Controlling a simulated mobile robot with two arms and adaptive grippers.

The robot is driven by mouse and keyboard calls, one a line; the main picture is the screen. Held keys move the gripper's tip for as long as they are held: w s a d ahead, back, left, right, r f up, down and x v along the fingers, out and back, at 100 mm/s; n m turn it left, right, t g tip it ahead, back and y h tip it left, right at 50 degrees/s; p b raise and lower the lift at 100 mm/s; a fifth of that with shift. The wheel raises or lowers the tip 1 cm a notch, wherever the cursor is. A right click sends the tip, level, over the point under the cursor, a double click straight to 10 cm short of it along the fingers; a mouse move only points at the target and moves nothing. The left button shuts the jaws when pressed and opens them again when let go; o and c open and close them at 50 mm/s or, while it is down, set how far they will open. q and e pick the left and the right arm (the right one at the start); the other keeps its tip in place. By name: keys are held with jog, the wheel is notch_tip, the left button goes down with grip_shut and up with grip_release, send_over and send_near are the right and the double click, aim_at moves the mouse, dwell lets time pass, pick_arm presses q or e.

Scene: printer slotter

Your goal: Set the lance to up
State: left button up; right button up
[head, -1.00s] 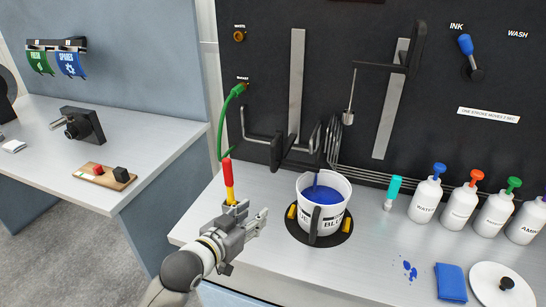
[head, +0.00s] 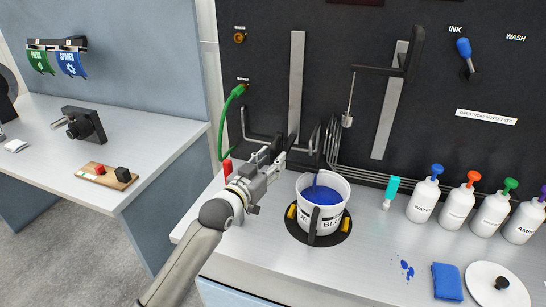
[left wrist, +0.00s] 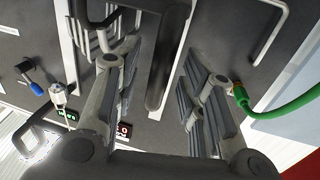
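The lance is a dark bent assembly (head: 293,147) on the left vertical rail of the black panel. A thin tube hangs from it into the blue ink of the white bucket (head: 337,214). My left gripper (head: 271,157) is open in front of the lance's bracket, left of the bucket and above its rim. In the left wrist view, a dark rounded bar (left wrist: 168,55) shows between the open fingers (left wrist: 155,75), apparently apart from both. The gripper partly hides the bracket. My right gripper is not in view.
A second rail (head: 389,105) carries a black arm with a hanging stirrer (head: 347,118). A green hose (head: 225,125) and a red-topped piece (head: 227,167) stand near my left arm. Several bottles (head: 422,200), a blue cloth (head: 447,281) and a white lid (head: 482,288) lie right.

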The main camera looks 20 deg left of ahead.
pick_arm(q)
jog(key=shift+w+d, duration=0.15)
jog(key=shift+w, duration=0.5)
jog(key=shift+c, duration=0.2)
grip_shut()
